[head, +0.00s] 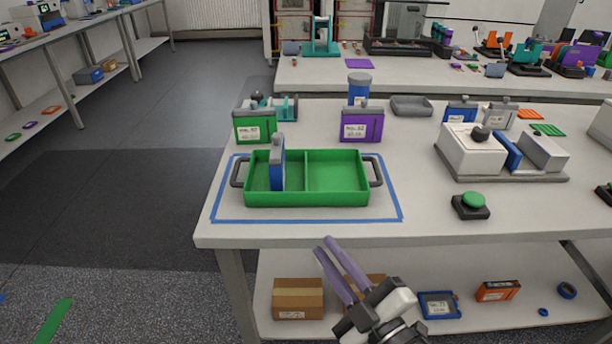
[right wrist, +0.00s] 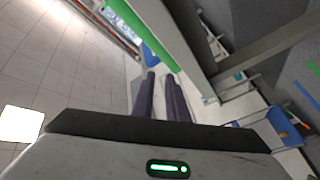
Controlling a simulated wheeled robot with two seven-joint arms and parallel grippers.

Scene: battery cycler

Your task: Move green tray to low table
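The green tray (head: 338,197) sits on the white workbench (head: 425,215), inside a blue taped rectangle. It has two compartments and a dark grey handle at each end. A blue upright item (head: 277,168) with a grey top stands in its left compartment. My right gripper (head: 324,245) is in front of the bench's front edge, below and apart from the tray. Its two purple fingers are parallel with a gap between them, and nothing is held. The fingers also show in the right wrist view (right wrist: 160,76). My left gripper is out of view. I cannot tell which surface is the low table.
A green cell box (head: 254,127) and a purple one (head: 361,125) stand just behind the tray. A white device (head: 470,152) and a green button (head: 473,201) are to its right. Cardboard boxes (head: 297,299) lie on the lower shelf. The floor at left is clear.

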